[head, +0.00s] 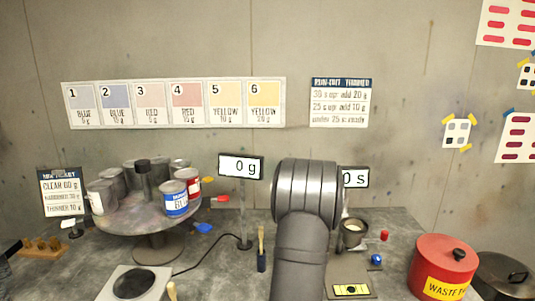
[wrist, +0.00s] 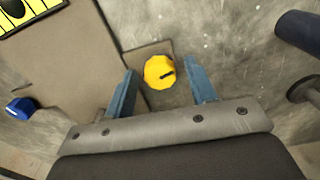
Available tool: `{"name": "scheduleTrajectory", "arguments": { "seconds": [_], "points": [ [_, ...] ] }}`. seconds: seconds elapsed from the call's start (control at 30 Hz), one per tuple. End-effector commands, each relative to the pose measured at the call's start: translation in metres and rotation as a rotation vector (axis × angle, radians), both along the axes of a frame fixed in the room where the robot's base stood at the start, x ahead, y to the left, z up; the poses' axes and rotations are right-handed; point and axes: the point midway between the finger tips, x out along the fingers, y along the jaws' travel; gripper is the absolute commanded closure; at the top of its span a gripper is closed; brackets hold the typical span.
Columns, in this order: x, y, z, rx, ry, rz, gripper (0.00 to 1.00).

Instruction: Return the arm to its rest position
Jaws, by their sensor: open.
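My gripper (wrist: 160,68) shows in the wrist view with its two blue-grey fingers spread apart. A yellow round knob (wrist: 158,72) with a dark mark lies between and beyond the fingertips in the picture. I cannot tell its distance from them, and nothing is seen clamped. In the head view my arm rises at the centre front, and its thick grey link hides my gripper.
A turntable (head: 157,247) with several paint cans stands left. A scale (head: 133,285) lies front left, its display (head: 241,167) reading 0 g. A cup (head: 353,234) stands right of my arm. A red waste bin (head: 443,265) and dark lidded pot (head: 503,275) stand farther right.

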Motion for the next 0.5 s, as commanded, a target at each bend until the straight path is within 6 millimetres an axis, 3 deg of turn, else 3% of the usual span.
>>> {"name": "scheduleTrajectory", "arguments": {
  "seconds": [0.5],
  "points": [
    [0.0000, 0.0003, 0.0003, 0.000, 0.000, 0.416, 0.49]
  ]
}}
